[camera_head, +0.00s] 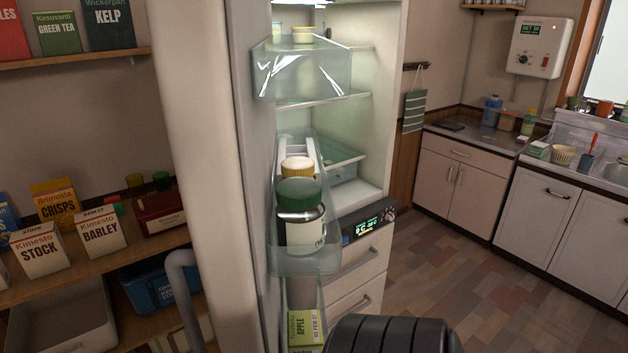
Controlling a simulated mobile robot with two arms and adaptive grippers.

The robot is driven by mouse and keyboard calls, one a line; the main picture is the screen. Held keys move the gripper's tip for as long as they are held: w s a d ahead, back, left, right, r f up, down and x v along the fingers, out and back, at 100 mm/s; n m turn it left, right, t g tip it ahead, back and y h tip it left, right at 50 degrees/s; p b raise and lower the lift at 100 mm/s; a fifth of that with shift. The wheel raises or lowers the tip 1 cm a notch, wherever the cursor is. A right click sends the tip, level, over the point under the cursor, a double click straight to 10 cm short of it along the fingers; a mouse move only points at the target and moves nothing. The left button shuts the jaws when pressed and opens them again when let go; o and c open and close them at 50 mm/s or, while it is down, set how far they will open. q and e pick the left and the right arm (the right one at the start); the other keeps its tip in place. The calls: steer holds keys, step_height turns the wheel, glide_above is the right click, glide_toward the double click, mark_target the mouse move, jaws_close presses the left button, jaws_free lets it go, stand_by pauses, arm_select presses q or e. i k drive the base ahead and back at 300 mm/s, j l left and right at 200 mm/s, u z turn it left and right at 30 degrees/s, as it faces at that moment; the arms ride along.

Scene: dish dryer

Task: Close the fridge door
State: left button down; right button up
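The fridge door (195,130) stands open, swung toward me and seen nearly edge-on left of centre. A grey curved handle (182,285) shows on its outer, left side. Its inner side carries clear shelves: the upper bin (300,80) and the middle bin (300,262) with jars, and a lower one with a green apple carton (305,328). The lit fridge body (380,120) stands behind, its inside exposed. A dark ribbed part of mine shows at the bottom edge, just right of the door. Neither gripper's fingers are in view.
Wall shelves left of the door hold boxes such as crisps (57,203) and barley (103,233), close to the handle side. Drawers (362,265) lie below the fridge compartment. Floor (480,290) is clear at right, before the counter cabinets (455,182).

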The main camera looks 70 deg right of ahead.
mark_target(220, 77)
steer(key=i+z, duration=0.15)
steer(key=z, duration=0.3)
steer(key=i+z, duration=0.2)
steer(key=z, duration=0.3)
steer(key=i+j+z, duration=0.1)
steer(key=z, duration=0.35)
steer(key=i+j+z, duration=0.15)
steer(key=z, duration=0.3)
steer(key=i+j+z, duration=0.1)
steer(key=z, duration=0.4)
steer(key=j, duration=0.1)
